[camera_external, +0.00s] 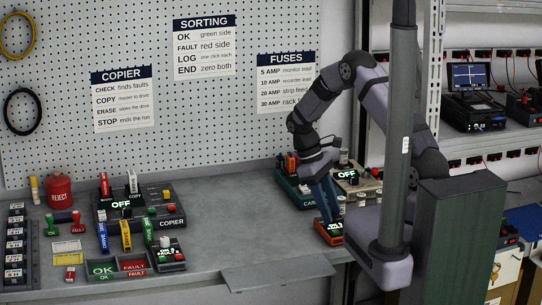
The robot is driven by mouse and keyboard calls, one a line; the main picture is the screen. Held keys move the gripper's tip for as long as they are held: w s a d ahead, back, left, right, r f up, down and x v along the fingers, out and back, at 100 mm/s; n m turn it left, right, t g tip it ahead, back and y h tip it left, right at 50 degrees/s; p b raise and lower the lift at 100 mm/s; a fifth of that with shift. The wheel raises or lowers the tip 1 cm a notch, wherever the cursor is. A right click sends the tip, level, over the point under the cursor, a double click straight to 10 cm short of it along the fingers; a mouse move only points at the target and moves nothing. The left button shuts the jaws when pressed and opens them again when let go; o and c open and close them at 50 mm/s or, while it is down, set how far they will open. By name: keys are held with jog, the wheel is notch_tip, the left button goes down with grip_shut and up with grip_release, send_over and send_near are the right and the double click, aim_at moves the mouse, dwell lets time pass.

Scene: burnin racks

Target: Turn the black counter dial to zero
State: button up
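A black COPIER panel (172,222) shows OFF. A green-sided unit (300,192) and a beige unit reading OFF (350,177) stand behind my gripper. A red REJECT can (59,191) and green and red trays (101,269) are at left. The bench middle (235,220) is clear.

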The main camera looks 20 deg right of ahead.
jog(key=shift+c, duration=0.3)
grip_shut()
jog(key=shift+m, duration=0.3)
jog(key=m, duration=0.1)
jog(key=m+y, duration=0.1)
jog(key=m, duration=0.1)
jog(key=m+g+y, duration=0.1)
jog(key=m, duration=0.1)
jog(key=shift+w+d, duration=0.2)
jog(key=shift+d, duration=0.05)
jog(key=m+y, duration=0.1)
jog(key=m, duration=0.2)
jog(key=m+y, duration=0.1)
jog(key=m, duration=0.2)
jog(key=shift+d, duration=0.15)
jog(key=shift+m, duration=0.3)
jog(key=shift+o, duration=0.3)
grip_release()
